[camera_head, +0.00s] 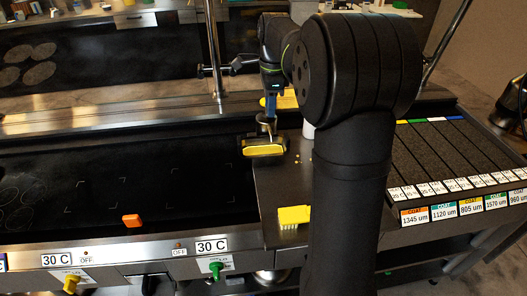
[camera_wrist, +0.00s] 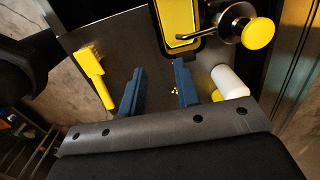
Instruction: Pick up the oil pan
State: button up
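A shallow yellow pan with a black rim, which looks like the oil pan, sits at the left edge of the dark counter in the head view (camera_head: 265,150). In the wrist view it shows at the top (camera_wrist: 181,18), partly cut off by the frame. My gripper (camera_head: 271,106) hangs above the counter, beyond the pan in the head view. In the wrist view its two blue fingers (camera_wrist: 161,68) are wide apart with bare counter between them. The fingers are apart from the pan, which lies past their tips. In the head view my arm hides part of the counter.
A metal piece with a yellow knob (camera_wrist: 258,33) stands beside the pan. A white cylinder (camera_wrist: 229,81) is near the right finger, and a yellow brush (camera_wrist: 92,70) lies to the left. An orange block (camera_head: 132,221) rests on the griddle (camera_head: 175,180). Labelled strips (camera_head: 455,150) are at right.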

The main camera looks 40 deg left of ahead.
jog(key=shift+h, duration=0.3)
jog(key=f, duration=0.9)
jog(key=a+f, duration=0.1)
jog(key=f, duration=0.3)
jog(key=shift+f, duration=0.25)
jog(key=f, duration=0.5)
jog(key=shift+s+a, duration=0.15)
jog(key=shift+a, duration=0.1)
jog(key=shift+c, duration=0.2)
grip_shut()
